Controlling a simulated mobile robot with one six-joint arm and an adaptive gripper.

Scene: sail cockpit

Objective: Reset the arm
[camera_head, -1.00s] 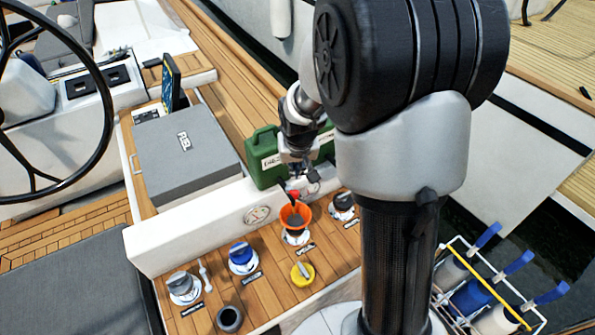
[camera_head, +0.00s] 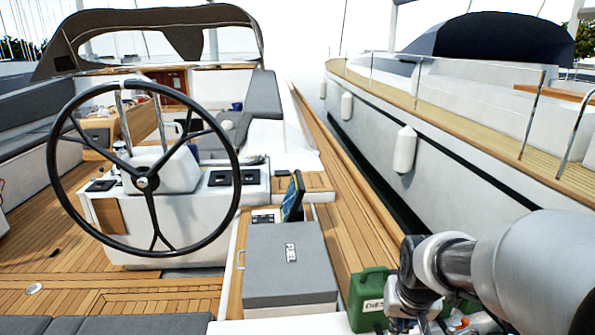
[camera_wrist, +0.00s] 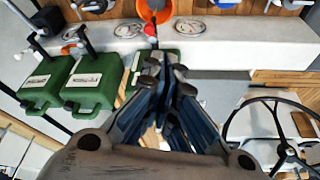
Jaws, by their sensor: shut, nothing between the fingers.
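My arm reaches in from the lower right of the head view. My gripper (camera_wrist: 165,75) shows in the wrist view with its fingers together and nothing between them. In the head view its end is low, beside the green canister (camera_head: 367,298), and is partly cut off by the bottom edge. In the wrist view, the orange funnel (camera_wrist: 155,10) and a red spout tip (camera_wrist: 149,30) lie beyond the fingertips. I cannot tell the exact gap between the fingers and the canister.
Green canisters (camera_wrist: 88,82) stand close by at left in the wrist view. A grey box (camera_head: 290,265) sits left of my arm, with the steering wheel (camera_head: 142,178) further left. A narrow wooden side deck (camera_head: 345,200) runs ahead, with a neighbouring boat (camera_head: 460,150) across the water.

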